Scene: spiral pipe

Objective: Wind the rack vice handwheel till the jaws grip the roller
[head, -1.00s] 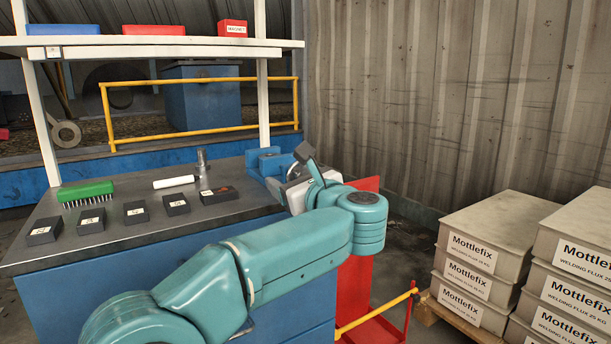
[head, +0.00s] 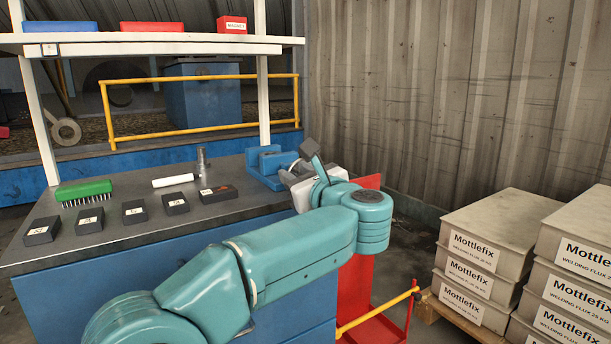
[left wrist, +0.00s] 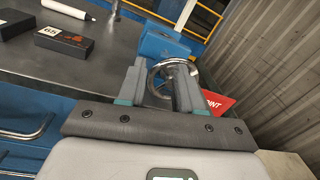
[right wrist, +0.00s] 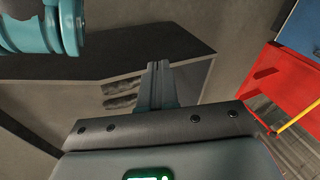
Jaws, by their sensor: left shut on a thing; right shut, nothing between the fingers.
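The blue vice (head: 266,166) stands at the right end of the dark bench, and part of it shows in the left wrist view (left wrist: 163,45). Its chrome handwheel (left wrist: 152,80) is a ring at the fingers of my left gripper (left wrist: 160,88). The left gripper (head: 304,164) is shut on the handwheel, with the fingers apart around part of it. My arm and gripper hide much of the wheel and the jaws in the head view. I cannot tell whether a roller sits between the jaws. My right gripper (right wrist: 159,72) is shut and empty, away from the vice.
A white cylinder (head: 173,181), an upright metal post (head: 202,163), a green brush (head: 86,189) and several dark labelled blocks (head: 134,212) are on the bench (head: 150,233). A red panel (head: 358,265) stands right of the bench. Stacked flux boxes (head: 490,240) stand further right.

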